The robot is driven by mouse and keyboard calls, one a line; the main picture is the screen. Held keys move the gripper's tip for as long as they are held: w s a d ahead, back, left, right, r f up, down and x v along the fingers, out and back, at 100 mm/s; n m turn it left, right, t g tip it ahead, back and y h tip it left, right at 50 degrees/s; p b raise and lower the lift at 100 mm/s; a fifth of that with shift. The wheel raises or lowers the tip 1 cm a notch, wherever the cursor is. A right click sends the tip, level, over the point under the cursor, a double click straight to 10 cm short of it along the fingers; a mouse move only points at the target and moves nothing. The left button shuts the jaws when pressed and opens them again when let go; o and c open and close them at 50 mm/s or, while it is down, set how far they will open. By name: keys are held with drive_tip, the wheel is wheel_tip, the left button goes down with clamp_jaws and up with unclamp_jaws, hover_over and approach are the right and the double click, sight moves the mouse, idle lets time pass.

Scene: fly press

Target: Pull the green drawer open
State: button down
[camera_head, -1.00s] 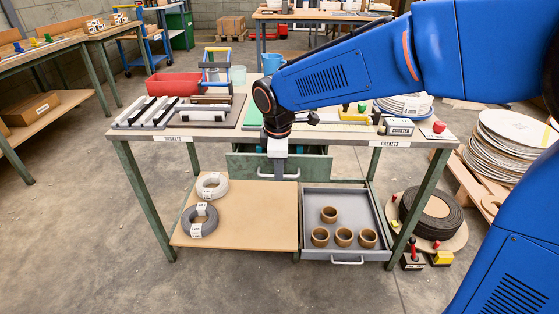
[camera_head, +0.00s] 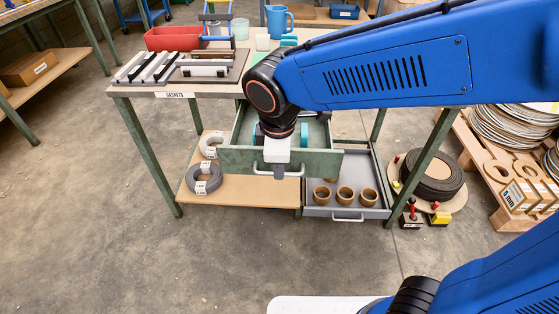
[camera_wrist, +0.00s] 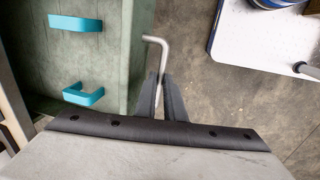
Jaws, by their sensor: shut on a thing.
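The green drawer (camera_head: 328,161) sticks out from under the table's front edge, its inside showing from above. My gripper (camera_head: 278,174) hangs in front of the drawer front, shut on the drawer's grey metal handle (camera_head: 297,174). In the wrist view the gripper (camera_wrist: 163,97) has its dark fingers closed around the bent handle (camera_wrist: 157,43), with the green drawer wall (camera_wrist: 135,50) to the left. Two turquoise pieces (camera_wrist: 75,22) lie inside the drawer. My forearm hides part of the drawer's inside in the head view.
A black roll (camera_head: 433,177) and small red and yellow items stand on the floor at right. The floor in front of the drawer is clear.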

drive_tip(key=c, duration=1.8)
unclamp_jaws()
drive_tip(key=shift+c, duration=0.2)
drive_tip(key=s+r, duration=0.3)
drive_tip(key=r, duration=1.4)
drive_tip(key=shift+s, duration=0.1)
drive_tip(key=w+d+f+m, duration=0.1)
drive_tip(key=d+f+m, duration=0.25)
drive_tip(key=d, duration=0.45)
drive_tip(key=d+f+m, duration=0.2)
drive_tip(key=d+m, duration=0.2)
drive_tip(key=d, duration=0.5)
drive_tip(key=s+d+f+m+t, duration=0.1)
drive_tip(key=s+d+f+m, duration=0.2)
drive_tip(key=d+f+m, duration=0.1)
drive_tip(key=s+d+f+m+t, duration=0.1)
drive_tip(key=s+d+f+m, duration=0.2)
drive_tip(key=d, duration=0.6)
wheel_tip(320, 180, down, 2)
drive_tip(key=m, duration=0.3)
drive_tip(key=shift+d+t, duration=0.2)
drive_tip(key=shift+t, duration=0.1)
